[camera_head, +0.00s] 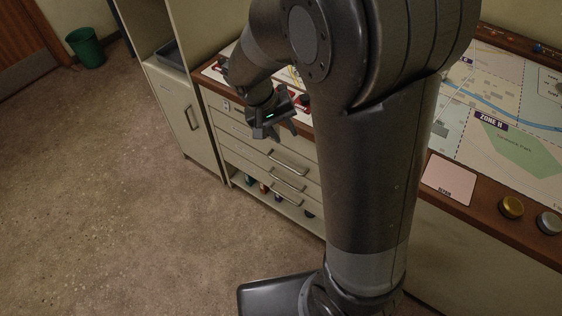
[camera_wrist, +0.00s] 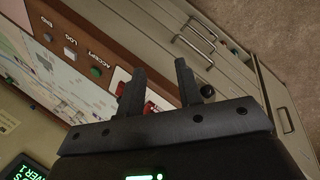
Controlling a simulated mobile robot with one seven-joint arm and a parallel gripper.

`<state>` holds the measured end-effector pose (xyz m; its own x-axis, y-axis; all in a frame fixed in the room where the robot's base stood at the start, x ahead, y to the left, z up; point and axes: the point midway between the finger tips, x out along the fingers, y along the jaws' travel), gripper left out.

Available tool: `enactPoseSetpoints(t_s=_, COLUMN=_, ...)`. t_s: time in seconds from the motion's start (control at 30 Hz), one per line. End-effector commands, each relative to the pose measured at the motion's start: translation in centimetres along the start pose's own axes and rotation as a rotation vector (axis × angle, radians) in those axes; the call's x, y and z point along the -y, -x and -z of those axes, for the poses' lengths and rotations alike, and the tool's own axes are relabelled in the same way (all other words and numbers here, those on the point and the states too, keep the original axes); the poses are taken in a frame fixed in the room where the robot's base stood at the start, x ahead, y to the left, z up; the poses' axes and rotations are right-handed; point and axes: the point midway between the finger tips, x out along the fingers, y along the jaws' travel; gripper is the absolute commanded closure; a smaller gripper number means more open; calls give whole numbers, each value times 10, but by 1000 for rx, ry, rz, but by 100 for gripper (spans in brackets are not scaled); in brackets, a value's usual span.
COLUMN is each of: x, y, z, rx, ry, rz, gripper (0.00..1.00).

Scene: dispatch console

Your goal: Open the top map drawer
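The drawer cabinet stands below the wooden console edge. Its top drawer front (camera_head: 237,117) is the pale panel just under that edge, and it looks closed. My gripper (camera_head: 275,131) hangs in front of its upper part and hides some of it. In the wrist view my gripper (camera_wrist: 160,68) is open, its two fingers apart with nothing between them. Bar handles (camera_wrist: 193,46) on the drawer fronts show beyond the right finger, apart from it. In the head view, handles (camera_head: 288,162) of lower drawers show below my gripper. I cannot tell whether it touches the cabinet.
An open shelf with several coloured items (camera_head: 264,187) lies below the drawers. A cabinet with a closed door (camera_head: 188,117) stands to the left. Knobs (camera_head: 511,207) and a map (camera_head: 510,130) are on the console top.

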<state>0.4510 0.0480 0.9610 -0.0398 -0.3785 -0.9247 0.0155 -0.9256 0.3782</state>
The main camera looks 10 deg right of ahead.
Motion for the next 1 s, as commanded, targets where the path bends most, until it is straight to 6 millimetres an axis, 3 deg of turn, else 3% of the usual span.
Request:
enactPoseSetpoints(t_s=0.4, x=69, y=-81, z=40, rx=43, ry=73, rz=-323, gripper=68)
enactPoseSetpoints(t_s=1.0, x=157, y=-201, z=68, rx=-142, ry=216, rz=-821, gripper=68)
